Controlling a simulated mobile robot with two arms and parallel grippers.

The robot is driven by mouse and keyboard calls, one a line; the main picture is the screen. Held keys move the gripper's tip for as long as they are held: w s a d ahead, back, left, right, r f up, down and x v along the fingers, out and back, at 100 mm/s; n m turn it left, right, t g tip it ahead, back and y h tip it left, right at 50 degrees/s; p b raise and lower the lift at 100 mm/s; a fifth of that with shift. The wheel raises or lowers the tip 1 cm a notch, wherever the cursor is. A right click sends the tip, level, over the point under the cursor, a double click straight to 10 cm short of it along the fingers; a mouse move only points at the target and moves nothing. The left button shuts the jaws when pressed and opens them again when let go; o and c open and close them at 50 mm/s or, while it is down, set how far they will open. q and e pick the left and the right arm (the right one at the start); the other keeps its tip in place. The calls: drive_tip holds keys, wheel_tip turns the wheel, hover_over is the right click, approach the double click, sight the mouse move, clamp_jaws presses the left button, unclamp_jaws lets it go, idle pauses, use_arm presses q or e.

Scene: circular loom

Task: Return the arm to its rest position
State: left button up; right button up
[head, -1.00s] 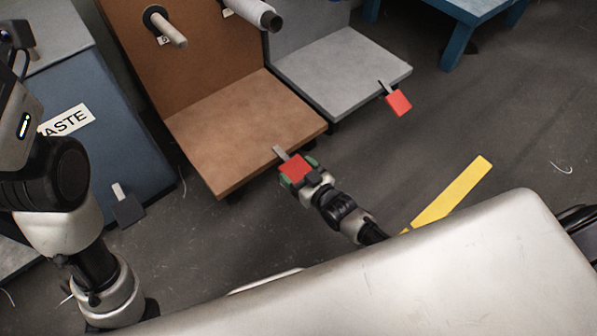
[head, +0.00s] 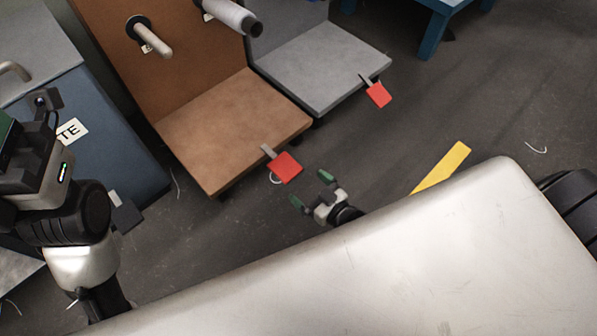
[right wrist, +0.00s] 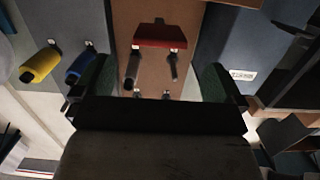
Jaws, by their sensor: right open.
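My right gripper (head: 311,190) is in the head view just beyond the edge of my pale body, its two green-tipped fingers spread apart with nothing between them. A gap of floor shows between it and the red tab (head: 285,167) on the front of the brown stand (head: 232,130). In the right wrist view its fingers (right wrist: 152,82) are apart at either side, with a red piece (right wrist: 160,35) seen beyond them. My left arm is folded at the left edge of the head view; a green part (head: 6,130) shows there, but its finger gap is not clear.
A grey stand (head: 325,70) with another red tab (head: 378,94) is behind, right of the brown one. A blue waste box (head: 120,160) stands close to my left arm. A yellow strip (head: 440,168) lies on open floor. A blue table (head: 437,20) is at the back.

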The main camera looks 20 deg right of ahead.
drive_tip(key=shift+s+d, duration=0.2)
drive_tip(key=shift+s, duration=0.3)
